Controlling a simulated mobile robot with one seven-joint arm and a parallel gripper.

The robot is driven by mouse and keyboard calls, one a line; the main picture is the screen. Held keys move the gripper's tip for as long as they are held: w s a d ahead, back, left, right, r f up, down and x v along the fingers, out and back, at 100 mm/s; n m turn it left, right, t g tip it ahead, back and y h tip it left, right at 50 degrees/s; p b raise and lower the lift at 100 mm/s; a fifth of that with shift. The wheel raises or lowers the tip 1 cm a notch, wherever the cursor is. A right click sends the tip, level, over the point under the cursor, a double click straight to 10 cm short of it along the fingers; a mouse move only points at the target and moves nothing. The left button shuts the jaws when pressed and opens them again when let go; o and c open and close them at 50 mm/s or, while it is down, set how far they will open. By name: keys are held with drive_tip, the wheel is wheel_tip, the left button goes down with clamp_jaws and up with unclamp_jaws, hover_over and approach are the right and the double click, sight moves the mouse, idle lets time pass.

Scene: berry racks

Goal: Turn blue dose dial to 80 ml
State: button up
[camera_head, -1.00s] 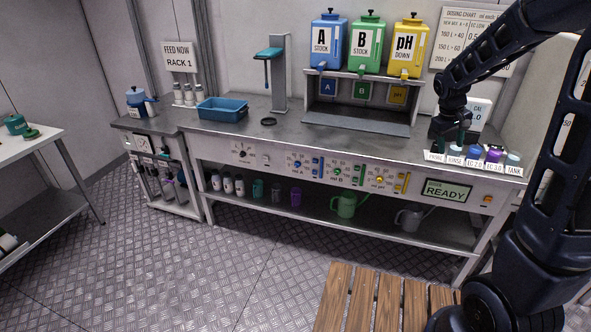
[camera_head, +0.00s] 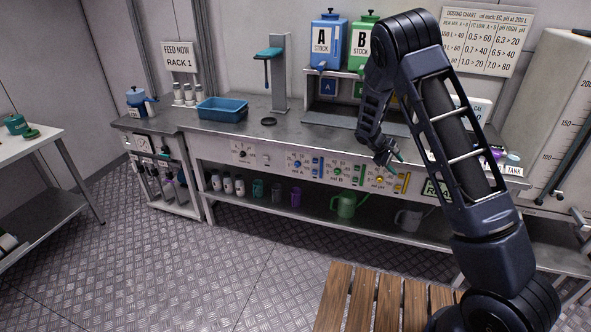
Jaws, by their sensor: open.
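The blue dose dial (camera_head: 297,163) is a small round knob on the front panel of the bench, below the worktop. It is left of the green dial (camera_head: 338,171) and the yellow dial (camera_head: 380,180). Its pointer setting is too small to read. My gripper (camera_head: 391,166) is open and empty in front of the panel, close to the yellow dial in the picture and well right of the blue dial. Nothing covers the blue dial.
A blue stock tank (camera_head: 327,42) and a green stock tank (camera_head: 360,40) stand on a shelf above the worktop. A blue tray (camera_head: 222,109) sits at the bench's left. A slatted wooden platform (camera_head: 345,300) lies below. My arm hides the yellow tank and part of the display.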

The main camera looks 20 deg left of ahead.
drive_tip(key=w+a+f+n+t+h, duration=0.25)
drive_tip(key=a+f+n, duration=0.25)
drive_tip(key=a+f, duration=0.5)
drive_tip(key=n+t+y, duration=1.1)
drive_tip(key=n+t, duration=0.1)
drive_tip(key=n, duration=0.7)
approach(297, 166)
drive_tip(key=shift+h, duration=0.25)
drive_tip(key=w, duration=0.8)
drive_tip(key=shift+w+a+f, duration=0.15)
drive_tip(key=shift+a+f, duration=0.05)
drive_tip(key=shift+a, duration=0.1)
drive_tip(key=c, duration=1)
